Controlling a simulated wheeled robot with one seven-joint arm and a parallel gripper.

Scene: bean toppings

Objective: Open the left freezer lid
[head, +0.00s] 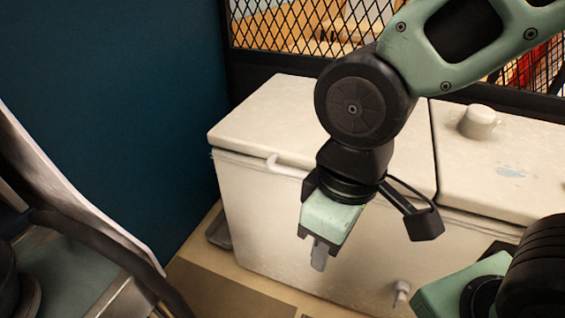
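A white chest freezer (270,225) stands ahead with two lids side by side. Its left lid (265,110) lies flat and closed, with a pale handle (287,168) on its front edge. The right lid (515,165) is also closed. My gripper (318,258) hangs in front of the freezer, pointing down, below and to the right of the left handle. It looks apart from the handle. Its fingers appear as one narrow grey piece, so their opening cannot be read. My arm hides the right part of the left lid.
A white cup-like object (478,122) sits on the right lid. A black mesh fence (300,28) stands behind the freezer and a dark blue wall (120,110) to its left. A small knob (401,290) sticks out low on the freezer front.

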